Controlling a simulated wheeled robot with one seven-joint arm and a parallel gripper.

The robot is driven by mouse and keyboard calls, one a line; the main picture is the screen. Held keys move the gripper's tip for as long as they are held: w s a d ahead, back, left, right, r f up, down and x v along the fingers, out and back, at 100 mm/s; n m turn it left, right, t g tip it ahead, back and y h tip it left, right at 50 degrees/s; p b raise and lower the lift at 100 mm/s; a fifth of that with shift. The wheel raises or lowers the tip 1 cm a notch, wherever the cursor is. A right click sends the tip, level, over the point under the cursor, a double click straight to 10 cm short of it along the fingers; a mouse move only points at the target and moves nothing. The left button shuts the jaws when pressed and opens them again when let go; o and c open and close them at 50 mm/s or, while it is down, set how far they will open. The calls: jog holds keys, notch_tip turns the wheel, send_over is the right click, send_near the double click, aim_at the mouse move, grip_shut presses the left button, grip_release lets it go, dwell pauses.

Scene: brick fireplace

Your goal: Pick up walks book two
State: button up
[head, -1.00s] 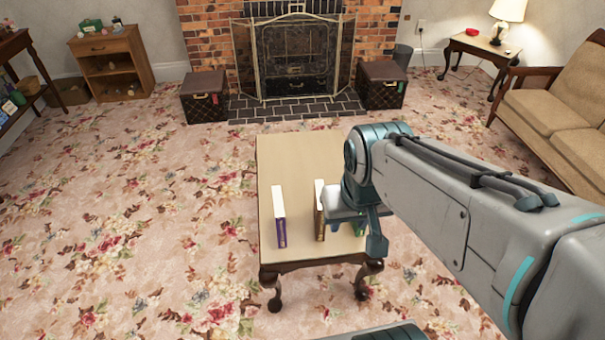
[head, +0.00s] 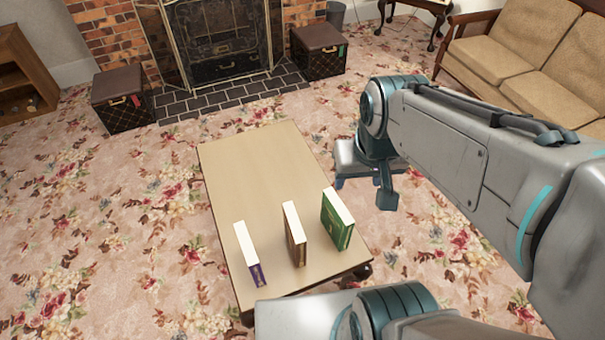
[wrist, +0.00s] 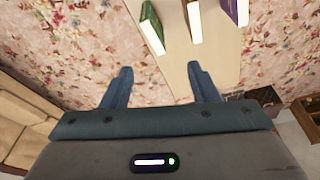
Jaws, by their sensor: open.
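Three books stand upright on a low pale-topped table (head: 260,170): a purple one (head: 249,255) at left, a brown one (head: 294,234) in the middle and a green one (head: 337,220) at right. I cannot read their titles, so I cannot tell which is walks book two. My gripper (head: 356,182) is right of the table in the head view, apart from the books. In the wrist view my gripper (wrist: 159,72) is open and empty, with the green (wrist: 150,28), brown (wrist: 193,20) and purple (wrist: 237,10) books beyond the fingertips.
A brown trunk (head: 122,100) and another trunk (head: 318,52) flank the fireplace screen (head: 215,45) behind the table. A tan sofa (head: 520,60) stands at right. The flowered carpet (head: 110,210) left of the table is clear.

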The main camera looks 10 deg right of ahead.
jog(key=w+a+f+n+g+y+b, duration=0.15)
jog(key=w+a+f+b, duration=0.35)
jog(key=f, duration=0.5)
jog(key=g+h+b, duration=0.1)
jog(key=h+b, duration=0.1)
send_over(294, 221)
notch_tip(294, 221, down, 14)
jog(key=shift+n+y, duration=0.25)
jog(key=shift+n, duration=0.1)
jog(key=f+b, duration=0.1)
jog(key=f, duration=0.3)
jog(key=f+b, duration=0.1)
jog(key=f, duration=0.3)
jog(key=shift+s+d+f, duration=0.15)
jog(key=shift+s, duration=0.05)
notch_tip(294, 221, down, 5)
jog(key=shift+w+f+b, duration=0.1)
jog(key=shift+w+b, duration=0.05)
jog(key=shift+b, duration=0.55)
grip_shut()
